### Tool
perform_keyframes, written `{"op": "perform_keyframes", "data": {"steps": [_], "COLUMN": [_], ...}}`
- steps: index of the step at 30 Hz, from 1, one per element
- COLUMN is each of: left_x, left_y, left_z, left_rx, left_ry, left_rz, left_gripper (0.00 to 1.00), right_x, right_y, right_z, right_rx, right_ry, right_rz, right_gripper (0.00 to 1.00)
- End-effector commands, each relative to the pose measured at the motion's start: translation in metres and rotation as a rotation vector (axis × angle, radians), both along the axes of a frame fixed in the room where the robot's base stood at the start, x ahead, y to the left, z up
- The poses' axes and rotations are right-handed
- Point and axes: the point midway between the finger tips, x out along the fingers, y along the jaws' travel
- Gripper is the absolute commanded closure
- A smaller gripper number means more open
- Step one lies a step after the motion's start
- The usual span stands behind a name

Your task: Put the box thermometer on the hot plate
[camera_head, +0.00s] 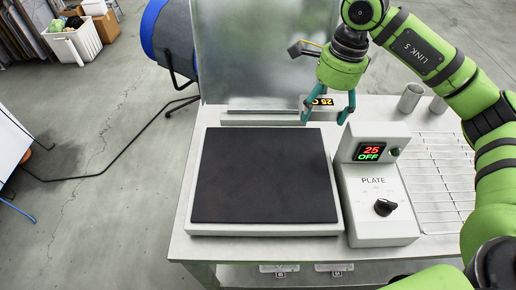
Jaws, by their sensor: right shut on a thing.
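The hot plate (265,178) has a flat black square top with a pale rim and stands at the middle of the table. Its top is bare. The box thermometer (322,101) is a small grey box with an orange lit display, behind the plate's back right corner. My right gripper (325,117) reaches down from above with its teal fingers on both sides of the thermometer and is shut on it. The fingers hide part of the box, and I cannot tell whether its underside touches the table. My left gripper is not in view.
The plate's control box (380,200) reads 25 and OFF, right of the plate. A wire rack (440,180) lies further right, with metal cups (410,97) behind it. A metal sheet (260,50) stands behind the plate. A blue drum (168,40) is at back left.

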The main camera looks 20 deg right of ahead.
Motion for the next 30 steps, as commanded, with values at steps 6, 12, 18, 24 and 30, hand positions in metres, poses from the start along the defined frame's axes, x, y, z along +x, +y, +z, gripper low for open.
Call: {"op": "perform_keyframes", "data": {"steps": [6, 12, 18, 24, 30], "left_x": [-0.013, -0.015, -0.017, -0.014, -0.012], "left_y": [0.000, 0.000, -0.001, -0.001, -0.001], "left_z": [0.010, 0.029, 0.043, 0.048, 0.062], "left_rx": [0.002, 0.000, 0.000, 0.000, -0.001], "left_ry": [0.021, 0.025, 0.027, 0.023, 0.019], "left_rz": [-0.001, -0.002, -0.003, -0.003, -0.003], "left_gripper": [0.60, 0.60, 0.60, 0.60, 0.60], "right_x": [-0.010, -0.029, -0.043, -0.047, -0.047], "right_y": [0.021, 0.064, 0.097, 0.107, 0.108], "right_z": [-0.011, -0.036, -0.060, -0.072, -0.100], "right_rx": [-0.001, 0.001, 0.001, 0.000, 0.001], "right_ry": [0.001, 0.004, 0.003, 0.002, 0.002], "right_rz": [0.006, 0.009, 0.003, -0.001, -0.002], "right_gripper": [0.69, 0.69, 0.69, 0.69, 0.69]}}
